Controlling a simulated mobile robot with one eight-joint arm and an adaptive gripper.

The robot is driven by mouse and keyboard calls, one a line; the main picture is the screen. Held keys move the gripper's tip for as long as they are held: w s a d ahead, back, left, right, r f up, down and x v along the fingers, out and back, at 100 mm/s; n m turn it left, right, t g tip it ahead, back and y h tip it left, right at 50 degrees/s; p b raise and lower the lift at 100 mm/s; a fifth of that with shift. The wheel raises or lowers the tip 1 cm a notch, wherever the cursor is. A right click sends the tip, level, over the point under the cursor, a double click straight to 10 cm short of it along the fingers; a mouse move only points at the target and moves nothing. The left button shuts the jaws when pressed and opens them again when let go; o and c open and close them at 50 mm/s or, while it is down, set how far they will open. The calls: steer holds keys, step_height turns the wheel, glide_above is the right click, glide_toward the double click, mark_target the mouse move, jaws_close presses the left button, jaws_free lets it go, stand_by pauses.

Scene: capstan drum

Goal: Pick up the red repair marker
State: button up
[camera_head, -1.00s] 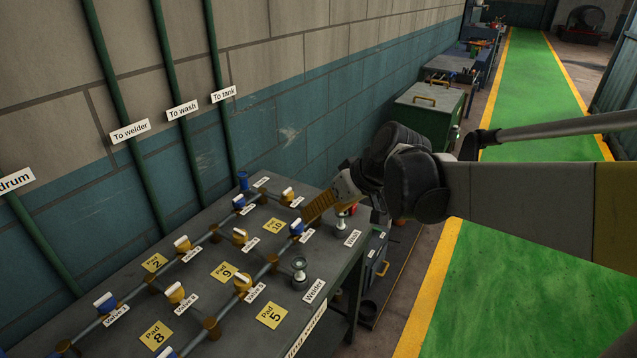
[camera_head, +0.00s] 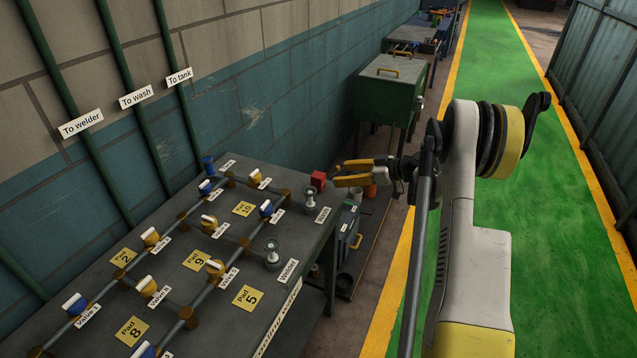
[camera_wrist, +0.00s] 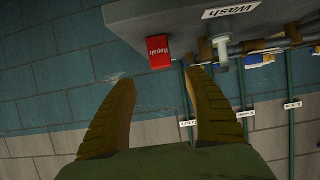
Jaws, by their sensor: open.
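The red repair marker (camera_head: 318,181) is a small red block at the far right corner of the grey bench, beside the Wash fitting (camera_head: 310,197). In the wrist view the red repair marker (camera_wrist: 159,52) shows a face lettered "Repair" and lies beyond my fingertips, roughly between their lines. My gripper (camera_head: 338,174) has yellow-orange fingers that point left toward the marker, just to its right and apart from it. In the wrist view my gripper (camera_wrist: 163,74) is open, with nothing between its fingers.
The bench (camera_head: 190,280) carries pipes, several valves and yellow pad labels. The Wash label (camera_wrist: 231,11) is right of the marker in the wrist view. A green cabinet (camera_head: 385,95) stands behind. The green walkway (camera_head: 530,200) at right is clear.

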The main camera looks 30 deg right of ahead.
mark_target(323, 176)
steer(key=b+x, duration=0.3)
steer(key=x, duration=0.6)
steer(key=shift+a+f, duration=0.25)
steer(key=shift+a, duration=0.05)
steer(key=shift+r, duration=0.1)
steer(key=c, duration=1.3)
